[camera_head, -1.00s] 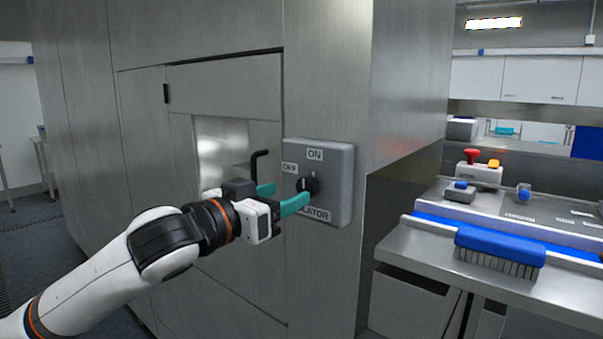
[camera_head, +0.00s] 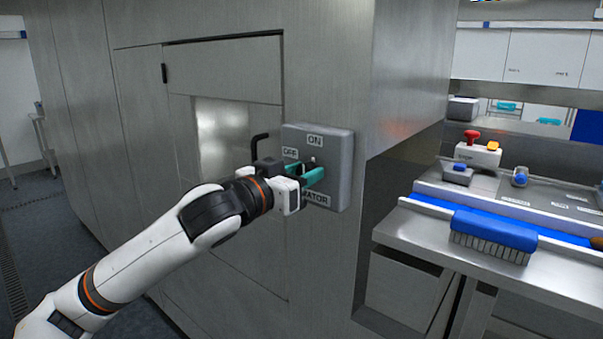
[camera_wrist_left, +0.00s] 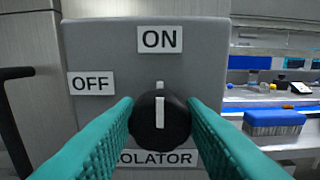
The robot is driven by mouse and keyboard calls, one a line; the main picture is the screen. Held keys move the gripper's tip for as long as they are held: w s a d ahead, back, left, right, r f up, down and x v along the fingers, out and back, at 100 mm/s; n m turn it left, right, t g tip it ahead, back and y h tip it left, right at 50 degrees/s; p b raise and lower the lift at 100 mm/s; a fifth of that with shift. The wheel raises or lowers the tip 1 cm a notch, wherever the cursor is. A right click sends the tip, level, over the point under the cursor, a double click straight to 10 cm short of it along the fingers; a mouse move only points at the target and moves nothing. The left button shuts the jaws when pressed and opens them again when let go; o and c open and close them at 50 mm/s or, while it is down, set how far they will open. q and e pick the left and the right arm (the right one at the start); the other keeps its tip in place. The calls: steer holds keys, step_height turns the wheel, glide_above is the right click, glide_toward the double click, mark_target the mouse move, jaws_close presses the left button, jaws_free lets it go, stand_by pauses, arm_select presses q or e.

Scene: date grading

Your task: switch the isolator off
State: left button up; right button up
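The isolator (camera_head: 343,150) is a grey box on the steel cabinet wall, with white ON and OFF labels. Its round black knob (camera_wrist_left: 160,130) has a white line that points straight up toward ON; OFF is to the upper left. My left gripper (camera_head: 312,174) is at the knob, with one teal finger on each side. In the left wrist view, the fingers (camera_wrist_left: 160,112) flank the knob closely and appear to touch its sides. They partly cover the lower label. My right gripper is not in view.
A black bar handle (camera_head: 260,145) stands out from the cabinet just left of the isolator. At right, a steel bench (camera_head: 400,228) holds a blue brush (camera_head: 493,232) and a control box with a red button (camera_head: 472,136). Floor shows at lower left.

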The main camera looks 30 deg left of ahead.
arm_select(q)
steer(key=c, duration=0.3)
steer(key=n, duration=0.3)
steer(key=shift+p, duration=0.35)
steer(key=n+p, duration=0.1)
steer(key=n, duration=0.2)
steer(key=shift+a+r, duration=0.1)
steer(key=n+p, duration=0.3)
steer(key=n, duration=0.1)
steer(key=shift+p, duration=0.4)
steer(key=shift+a+f+n+p, duration=0.1)
steer(key=shift+f+n+p, duration=0.1)
steer(key=shift+n+p, duration=1.65)
steer(key=shift+n, duration=0.25)
